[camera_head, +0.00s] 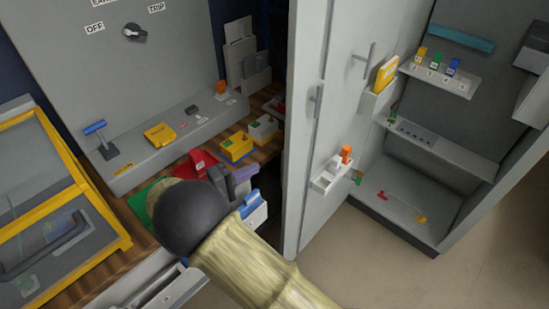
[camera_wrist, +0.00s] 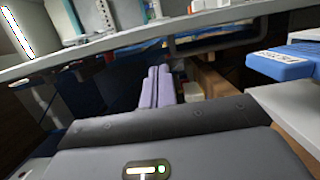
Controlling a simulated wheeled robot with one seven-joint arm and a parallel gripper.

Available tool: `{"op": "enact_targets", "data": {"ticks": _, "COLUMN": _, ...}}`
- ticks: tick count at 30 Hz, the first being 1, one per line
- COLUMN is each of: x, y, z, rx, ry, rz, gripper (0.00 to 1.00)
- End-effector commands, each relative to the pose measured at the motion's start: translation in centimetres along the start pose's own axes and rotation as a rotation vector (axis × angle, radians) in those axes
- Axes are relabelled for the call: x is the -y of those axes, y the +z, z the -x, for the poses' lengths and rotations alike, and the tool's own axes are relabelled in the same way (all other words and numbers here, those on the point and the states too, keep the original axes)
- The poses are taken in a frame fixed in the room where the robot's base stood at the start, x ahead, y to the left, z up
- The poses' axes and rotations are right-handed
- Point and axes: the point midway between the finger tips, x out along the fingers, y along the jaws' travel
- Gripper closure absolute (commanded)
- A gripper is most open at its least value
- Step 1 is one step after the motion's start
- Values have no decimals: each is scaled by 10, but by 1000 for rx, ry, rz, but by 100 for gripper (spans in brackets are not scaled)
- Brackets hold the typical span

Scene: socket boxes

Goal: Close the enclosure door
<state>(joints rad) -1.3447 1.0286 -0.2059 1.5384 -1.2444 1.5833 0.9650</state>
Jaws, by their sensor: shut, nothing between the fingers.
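A yellow-framed clear panel (camera_head: 88,223) with a dark bar handle (camera_head: 45,245) is at the left in the head view. A tall grey door-like panel (camera_head: 345,120) with two bar handles stands upright in the middle, its near edge towards me, beside an open-fronted grey cabinet (camera_head: 440,205). I cannot tell for certain which one is the enclosure door. My gripper (camera_head: 243,175) is over the wooden bench, between the two, touching neither. Its purple fingers (camera_wrist: 157,88) are together with nothing between them. My dark wrist hides part of the bench.
A grey switch panel (camera_head: 120,70) stands behind the bench. Red (camera_head: 197,165), yellow (camera_head: 238,147) and blue (camera_head: 250,203) boxes sit near my gripper. A blue box (camera_wrist: 285,65) is at the right in the wrist view. A small holder (camera_head: 330,178) projects from the tall panel. The floor is clear at lower right.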

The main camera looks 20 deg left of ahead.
Motion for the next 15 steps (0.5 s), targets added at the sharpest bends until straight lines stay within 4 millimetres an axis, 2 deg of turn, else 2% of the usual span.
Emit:
{"op": "enact_targets", "data": {"ticks": 5, "x": -1, "y": 0, "z": -14, "rx": 2, "ry": -1, "rz": 0, "gripper": 100}}
{"op": "enact_targets", "data": {"ticks": 15, "x": -1, "y": 1, "z": -71, "rx": 4, "ry": -2, "rz": 1, "gripper": 100}}
